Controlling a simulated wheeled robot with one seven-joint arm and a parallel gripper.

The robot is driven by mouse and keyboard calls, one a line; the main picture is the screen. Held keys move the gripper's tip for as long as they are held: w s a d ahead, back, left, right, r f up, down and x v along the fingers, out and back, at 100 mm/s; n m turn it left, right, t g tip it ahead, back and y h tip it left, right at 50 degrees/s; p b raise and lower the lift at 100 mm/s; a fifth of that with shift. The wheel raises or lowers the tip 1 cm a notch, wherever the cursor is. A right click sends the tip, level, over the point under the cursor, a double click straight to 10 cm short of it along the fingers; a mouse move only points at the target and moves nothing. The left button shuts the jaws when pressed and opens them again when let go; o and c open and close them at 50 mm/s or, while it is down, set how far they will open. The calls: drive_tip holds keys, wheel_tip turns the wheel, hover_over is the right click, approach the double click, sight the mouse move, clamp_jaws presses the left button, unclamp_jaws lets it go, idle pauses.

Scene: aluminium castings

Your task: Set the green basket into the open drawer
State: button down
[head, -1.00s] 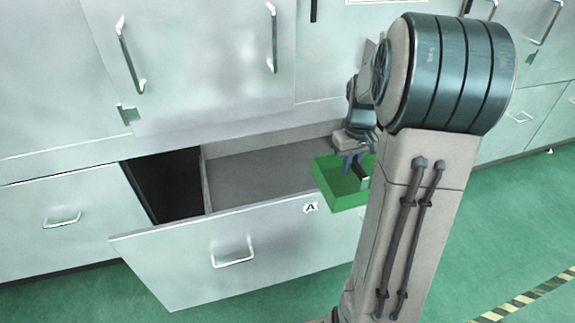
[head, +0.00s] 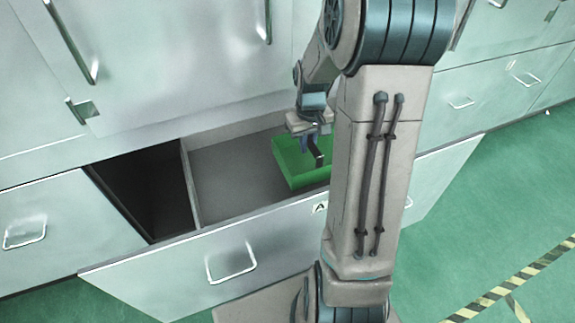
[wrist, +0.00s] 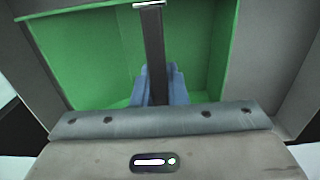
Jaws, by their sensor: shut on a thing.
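The green basket (head: 292,171) is in the head view, over the right part of the open drawer's inside, partly hidden by my arm. My gripper (head: 312,152) is above it, shut on its dark handle. In the wrist view the basket (wrist: 85,60) shows its green inside, which looks empty, and the blue fingers of my gripper (wrist: 158,85) close on the dark handle strip (wrist: 155,50). The open drawer (head: 240,185) has a grey floor and a front panel marked A. I cannot tell whether the basket touches the drawer floor.
Closed cabinet doors (head: 165,60) rise behind. Drawer floor left of the basket is clear. Green floor with a striped line (head: 510,275) lies to the right.

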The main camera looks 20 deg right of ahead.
sight(288, 165)
drive_tip(key=a+f, duration=0.2)
drive_tip(key=a, duration=0.1)
drive_tip(key=a+f, duration=0.1)
drive_tip(key=a, duration=0.1)
drive_tip(key=shift+w+a+f+b, duration=0.25)
drive_tip(key=shift+b, duration=0.1)
drive_tip(key=shift+f+b, duration=0.4)
drive_tip(key=shift+f, duration=1.5)
drive_tip(key=shift+f, duration=0.2)
drive_tip(key=c, duration=1.5)
unclamp_jaws()
drive_tip(key=shift+o, duration=0.2)
drive_tip(key=shift+r, duration=0.1)
